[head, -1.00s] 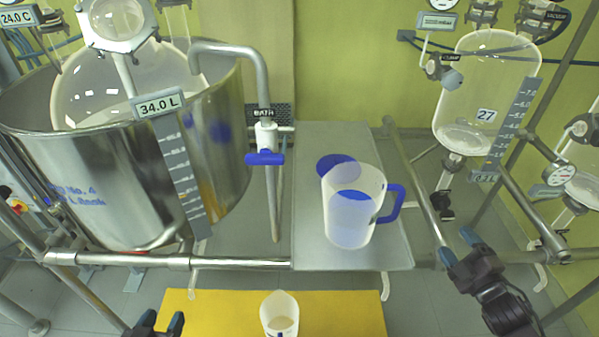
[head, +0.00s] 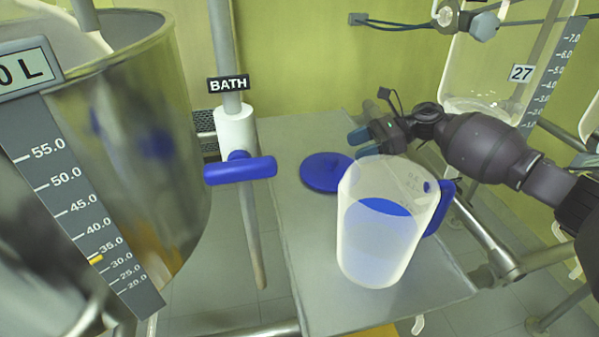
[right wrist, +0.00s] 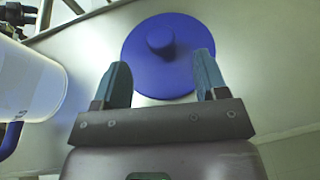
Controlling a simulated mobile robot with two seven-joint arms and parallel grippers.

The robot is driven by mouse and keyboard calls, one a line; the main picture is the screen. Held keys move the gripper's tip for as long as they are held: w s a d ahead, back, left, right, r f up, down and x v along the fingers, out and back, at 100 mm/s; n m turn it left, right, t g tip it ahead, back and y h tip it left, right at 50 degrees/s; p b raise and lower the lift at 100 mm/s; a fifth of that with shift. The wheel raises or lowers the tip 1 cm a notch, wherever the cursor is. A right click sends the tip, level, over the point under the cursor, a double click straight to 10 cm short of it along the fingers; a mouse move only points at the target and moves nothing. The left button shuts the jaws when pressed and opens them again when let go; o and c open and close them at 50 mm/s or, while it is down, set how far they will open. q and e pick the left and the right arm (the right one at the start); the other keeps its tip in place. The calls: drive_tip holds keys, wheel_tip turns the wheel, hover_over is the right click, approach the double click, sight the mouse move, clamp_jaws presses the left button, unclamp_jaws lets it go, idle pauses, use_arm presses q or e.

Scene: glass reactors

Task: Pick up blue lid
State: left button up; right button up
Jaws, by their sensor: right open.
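The blue lid (head: 326,172) is a flat round disc lying on the grey metal shelf (head: 290,215), left of and behind the jug in the head view. In the right wrist view the lid (right wrist: 160,62) shows a round knob in its middle. My right gripper (head: 358,145) is open and empty, just right of the lid. In the right wrist view its two fingertips (right wrist: 162,75) lie either side of the knob's line, over the near part of the lid; whether they touch it I cannot tell. My left gripper is out of view.
A translucent jug (head: 375,250) with blue contents and a blue handle stands on the shelf close to my right gripper; it also shows in the right wrist view (right wrist: 28,85). A blue valve handle (head: 240,170) and a steel bath vessel (head: 160,130) are to the left.

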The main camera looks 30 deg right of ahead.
sight(333, 157)
drive_tip(key=shift+w, duration=0.2)
drive_tip(key=shift+w+a, duration=0.1)
drive_tip(key=shift+a, duration=0.05)
drive_tip(key=shift+s+f+b+x, duration=0.1)
drive_tip(key=shift+b+x, duration=0.2)
drive_tip(key=shift+x, duration=1.45)
drive_tip(key=shift+s+f+b+x, duration=0.15)
drive_tip(key=shift+b+x, duration=0.1)
drive_tip(key=shift+x, duration=1.5)
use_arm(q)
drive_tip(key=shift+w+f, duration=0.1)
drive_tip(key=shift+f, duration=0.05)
use_arm(e)
drive_tip(key=shift+r, duration=0.1)
drive_tip(key=c, duration=1)
drive_tip(key=shift+o, duration=0.2)
